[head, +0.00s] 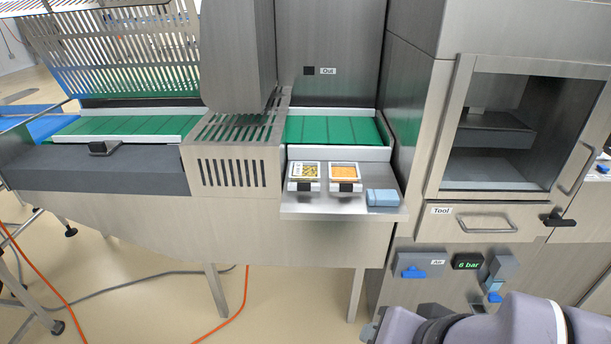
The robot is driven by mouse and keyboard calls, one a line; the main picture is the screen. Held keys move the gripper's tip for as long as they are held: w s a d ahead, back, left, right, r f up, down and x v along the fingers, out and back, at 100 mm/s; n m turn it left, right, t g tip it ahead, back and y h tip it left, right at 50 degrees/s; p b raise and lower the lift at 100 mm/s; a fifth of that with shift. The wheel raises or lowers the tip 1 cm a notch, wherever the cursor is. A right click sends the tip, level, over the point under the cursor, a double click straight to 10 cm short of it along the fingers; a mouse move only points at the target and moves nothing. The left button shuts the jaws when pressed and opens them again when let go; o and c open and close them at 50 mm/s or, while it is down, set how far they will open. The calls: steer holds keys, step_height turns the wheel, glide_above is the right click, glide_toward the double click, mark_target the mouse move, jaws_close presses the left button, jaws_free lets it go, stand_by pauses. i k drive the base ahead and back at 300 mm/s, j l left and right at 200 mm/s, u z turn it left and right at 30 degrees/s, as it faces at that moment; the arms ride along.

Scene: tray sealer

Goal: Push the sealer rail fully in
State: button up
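The sealer stands at the right, a steel machine with a framed window opening (525,125). Inside the opening is a dark grey block or plate (492,137) over a lighter floor. Below it is a drawer front labelled "Tool" (462,231) with a bar handle (487,223); it looks about flush with the machine. A black lever (558,220) sits at its right. No part is marked as the rail, and I cannot tell which one it is. My arm shows at the bottom right, below the sealer; my gripper is not in view.
A steel shelf (330,210) holds two filled trays, pasta-like (303,172) and orange (345,173), and a blue block (382,197). Green conveyor belts (335,130) run behind. Below the drawer are a blue "Air" valve (413,271) and a "6 bar" display (467,262). Orange hoses (235,308) cross the floor.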

mark_target(98, 144)
steer(key=u, duration=1.45)
